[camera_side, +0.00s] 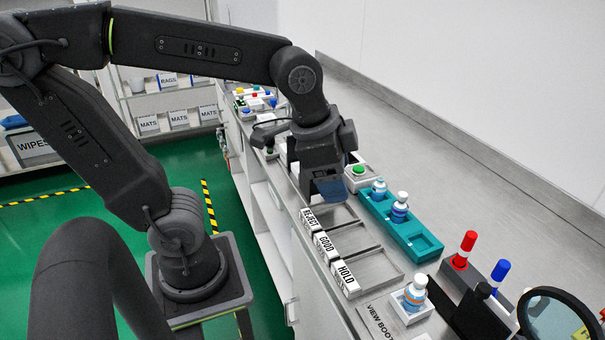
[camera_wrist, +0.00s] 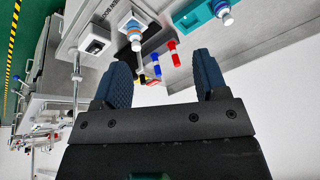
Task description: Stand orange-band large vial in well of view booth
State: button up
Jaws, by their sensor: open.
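A white-capped vial with an orange band (camera_side: 415,291) stands upright in a white square well block (camera_side: 399,302) beside the view booth label (camera_side: 379,319). It also shows in the wrist view (camera_wrist: 134,34), seated in its white block. My gripper (camera_side: 331,192) is open and empty, above the counter near the sorting trays and well away from that vial. In the wrist view the two blue fingers (camera_wrist: 162,78) are spread with nothing between them.
Red (camera_side: 464,249) and blue (camera_side: 497,277) upright markers and a round magnifier (camera_side: 556,315) stand near the booth.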

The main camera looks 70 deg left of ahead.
jog(key=s+a+n, duration=0.1)
jog(key=n, duration=0.1)
jog(key=s+n+t, duration=0.1)
jog(key=s+n, duration=0.1)
jog(key=s+a+n, duration=0.1)
jog(key=n, duration=0.1)
jog(key=shift+s+a+f, duration=0.3)
jog(key=shift+f, duration=0.1)
